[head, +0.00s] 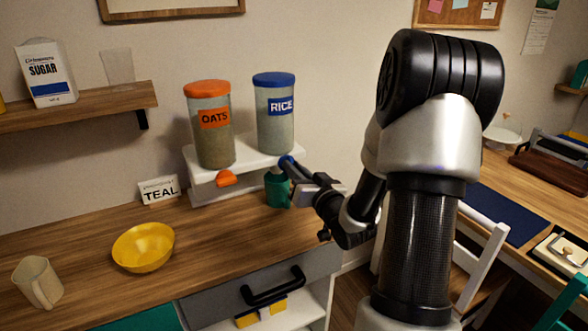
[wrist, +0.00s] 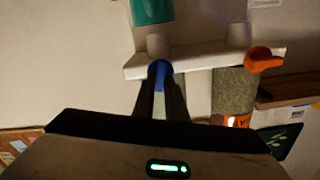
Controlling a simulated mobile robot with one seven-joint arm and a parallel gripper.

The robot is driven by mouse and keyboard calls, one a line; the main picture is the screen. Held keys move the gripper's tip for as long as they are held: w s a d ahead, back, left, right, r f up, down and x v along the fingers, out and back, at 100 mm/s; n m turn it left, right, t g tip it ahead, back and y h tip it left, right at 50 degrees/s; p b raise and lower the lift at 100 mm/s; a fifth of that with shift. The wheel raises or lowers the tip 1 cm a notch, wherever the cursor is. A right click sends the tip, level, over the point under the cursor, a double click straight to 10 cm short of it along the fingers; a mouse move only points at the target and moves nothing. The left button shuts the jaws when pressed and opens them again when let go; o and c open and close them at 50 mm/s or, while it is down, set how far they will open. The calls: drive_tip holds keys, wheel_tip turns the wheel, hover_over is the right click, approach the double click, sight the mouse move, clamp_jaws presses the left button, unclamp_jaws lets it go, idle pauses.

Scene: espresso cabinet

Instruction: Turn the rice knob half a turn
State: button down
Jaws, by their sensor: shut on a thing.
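The rice canister (head: 275,133), clear with a blue lid and blue RICE label, stands on a white dispenser stand (head: 203,178). Its blue rice knob (head: 286,161) is on the stand's front, partly hidden by my gripper (head: 290,168). In the wrist view, the fingers of my gripper (wrist: 160,82) are shut on the blue rice knob (wrist: 159,70). A teal mug (head: 277,191) stands on the counter below the rice side; it also shows in the wrist view (wrist: 152,11). What is inside the mug cannot be seen.
The oats canister (head: 211,140) with its orange knob (head: 226,178) is left of the rice one. A drawer with a black handle (head: 272,288) is below.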

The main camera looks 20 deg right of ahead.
drive_tip(key=shift+d+f+m+p, duration=0.15)
drive_tip(key=shift+m+p, duration=1.2)
drive_tip(key=shift+m, duration=2.25)
drive_tip(key=shift+d+f+m+p, duration=0.1)
drive_tip(key=shift+m+p, duration=1.25)
drive_tip(key=shift+m, duration=2.25)
drive_tip(key=c, duration=1.8)
unclamp_jaws()
drive_tip(key=shift+s, duration=0.1)
